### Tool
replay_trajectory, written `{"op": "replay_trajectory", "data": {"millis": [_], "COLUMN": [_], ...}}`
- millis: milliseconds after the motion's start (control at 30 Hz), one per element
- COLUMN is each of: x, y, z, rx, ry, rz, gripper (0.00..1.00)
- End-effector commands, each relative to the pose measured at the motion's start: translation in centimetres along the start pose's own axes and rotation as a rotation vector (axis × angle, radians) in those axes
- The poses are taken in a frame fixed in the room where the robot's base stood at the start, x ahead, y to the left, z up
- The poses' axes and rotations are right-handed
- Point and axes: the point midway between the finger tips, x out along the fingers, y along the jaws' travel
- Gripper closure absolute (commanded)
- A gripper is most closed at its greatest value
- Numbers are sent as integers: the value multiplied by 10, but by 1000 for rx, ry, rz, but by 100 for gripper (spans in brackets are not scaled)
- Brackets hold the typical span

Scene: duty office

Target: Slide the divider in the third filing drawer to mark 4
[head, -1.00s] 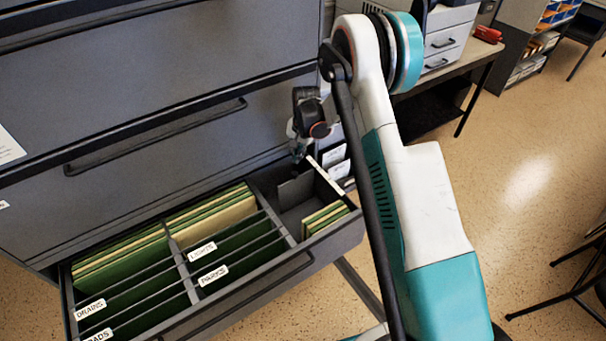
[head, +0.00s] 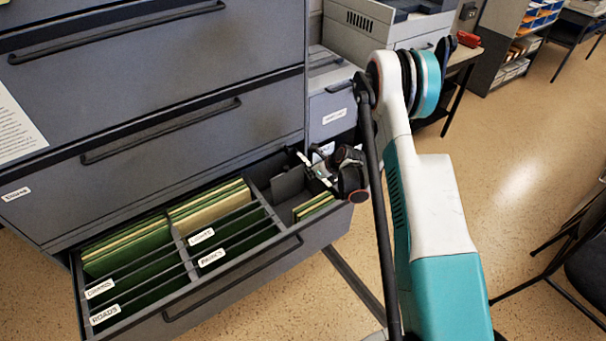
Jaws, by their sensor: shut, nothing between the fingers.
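The open filing drawer (head: 255,258) holds green and cream folders on the left and a narrower compartment on the right. In that compartment a plain grey divider plate (head: 287,183) stands upright toward the back. A white strip (head: 304,159) runs along the compartment's right side; its marks are too small to read, and my gripper partly covers it. My gripper (head: 324,173) is shut and empty above the drawer's right side, to the right of the divider and apart from it. My wrist partly hides the fingertips.
A few folders (head: 313,206) stand at the front of the right compartment. Closed cabinet drawers (head: 170,115) rise behind the open one. A lower grey cabinet (head: 330,108) stands at the right.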

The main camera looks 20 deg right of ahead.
Motion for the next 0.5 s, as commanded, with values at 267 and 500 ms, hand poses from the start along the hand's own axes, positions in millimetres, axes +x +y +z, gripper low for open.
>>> {"op": "replay_trajectory", "data": {"millis": [267, 500], "x": [52, 98], "y": [1, 1], "z": [-2, -2], "rx": [-6, -6], "ry": [1, 2], "rz": [0, 1], "gripper": [100, 100]}}
